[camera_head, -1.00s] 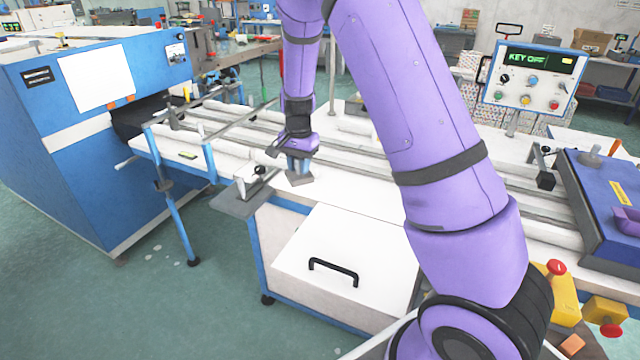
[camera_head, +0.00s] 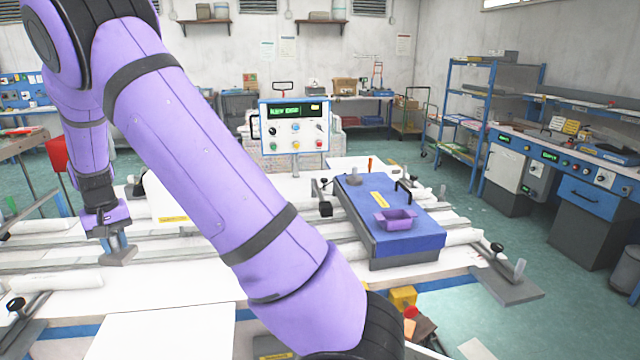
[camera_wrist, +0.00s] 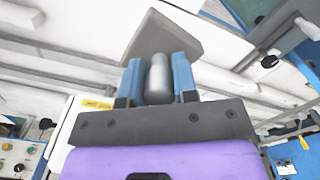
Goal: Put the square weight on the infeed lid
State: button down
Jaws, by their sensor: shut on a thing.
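The square weight (camera_head: 121,258) is a grey square plate with a round upright post. My gripper (camera_head: 114,241) is shut on that post and holds the weight over the white rails at the left. In the wrist view my gripper (camera_wrist: 158,80) has its blue fingers on both sides of the post, and the weight's plate (camera_wrist: 165,35) shows beyond them. A blue lid-like box (camera_head: 408,243) with a yellow label and black handle stands right of centre. A white box (camera_head: 168,207) with a yellow label is partly hidden behind my arm. I cannot tell which is the infeed lid.
A purple tray (camera_head: 396,219) and a grey round piece (camera_head: 353,179) sit on the blue box. A control panel (camera_head: 294,126) stands behind it. Black-knobbed clamps (camera_head: 497,250) line the bench edge. White bench surface between the weight and the blue box is partly hidden by my arm.

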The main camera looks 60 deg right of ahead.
aim_at(375, 204)
jog(key=k+l+z, duration=0.25)
jog(key=i+l+z, duration=0.1)
jog(key=z, duration=0.6)
jog(key=i+j+z, duration=0.1)
jog(key=z, duration=0.25)
jog(key=i+j+z, duration=0.1)
jog(key=z, duration=0.25)
jog(key=j, duration=0.1)
